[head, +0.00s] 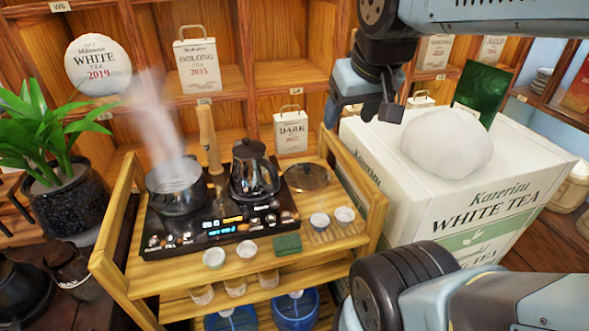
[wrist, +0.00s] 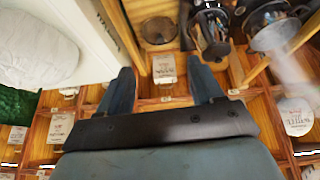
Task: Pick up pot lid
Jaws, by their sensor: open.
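The pot lid (head: 306,177) is a round, dark glass disc with a small knob. It lies flat on the wooden tea cart (head: 146,278), right of the black kettle (head: 254,170). The lid also shows in the wrist view (wrist: 158,30), at the top, beyond my fingertips. My gripper (head: 383,108) is above and to the right of the lid, beside the white box, and apart from both. In the wrist view my gripper (wrist: 162,75) has its two fingers spread wide with nothing between them. The steaming pot (head: 177,187) stands without a lid on the left burner.
A large white tea box (head: 373,170) with a white rounded bundle (head: 447,142) on top stands right of the cart. The cart's raised right side rail (head: 356,170) is between box and lid. Small cups (head: 320,221) and a green cloth (head: 287,244) lie in front.

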